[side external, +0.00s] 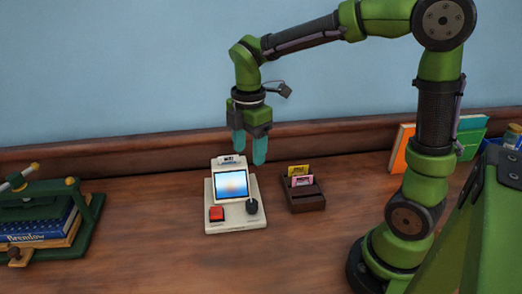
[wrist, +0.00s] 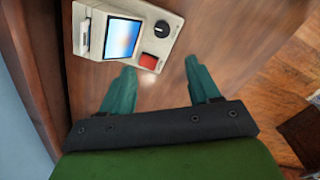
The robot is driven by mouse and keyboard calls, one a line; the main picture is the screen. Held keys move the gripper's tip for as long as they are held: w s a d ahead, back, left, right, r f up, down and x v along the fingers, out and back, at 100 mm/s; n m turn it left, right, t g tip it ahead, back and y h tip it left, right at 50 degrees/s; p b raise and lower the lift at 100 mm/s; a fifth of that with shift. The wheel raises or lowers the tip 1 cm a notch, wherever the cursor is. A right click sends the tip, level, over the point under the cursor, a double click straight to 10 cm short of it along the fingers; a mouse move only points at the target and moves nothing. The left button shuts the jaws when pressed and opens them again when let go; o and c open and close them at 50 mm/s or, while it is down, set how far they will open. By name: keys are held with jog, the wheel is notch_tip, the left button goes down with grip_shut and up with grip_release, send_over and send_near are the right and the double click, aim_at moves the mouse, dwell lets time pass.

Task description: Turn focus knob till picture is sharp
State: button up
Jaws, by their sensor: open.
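A cream-coloured device (side external: 234,222) sits on the wooden desk with a small screen, a red button and a black knob. Its screen (side external: 232,185) shows a blurred blue and white glow with a warm tint; no sharp shapes show. The black focus knob (side external: 252,206) is at the device's front right, and also shows in the wrist view (wrist: 161,29). The red button (side external: 216,213) is at the front left and shows in the wrist view (wrist: 148,61). My gripper (side external: 249,157) is open and empty, pointing down, above and near the back of the device. In the wrist view its teal fingers are apart, below the device.
A dark wooden holder (side external: 306,202) with yellow and pink cards stands right of the device. A green press (side external: 85,222) with blue books (side external: 45,225) is at the left. Orange and green books (side external: 402,146) stand at the back right. The front desk is clear.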

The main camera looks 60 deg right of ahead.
aim_at(252, 202)
notch_tip(252, 202, down, 16)
jog(key=n, duration=0.2)
jog(key=shift+s+f+n, duration=0.15)
jog(key=shift+f+n, duration=0.05)
jog(key=shift+n, duration=0.1)
dwell(0.4)
jog(key=c, duration=1)
jog(key=shift+c, duration=0.2)
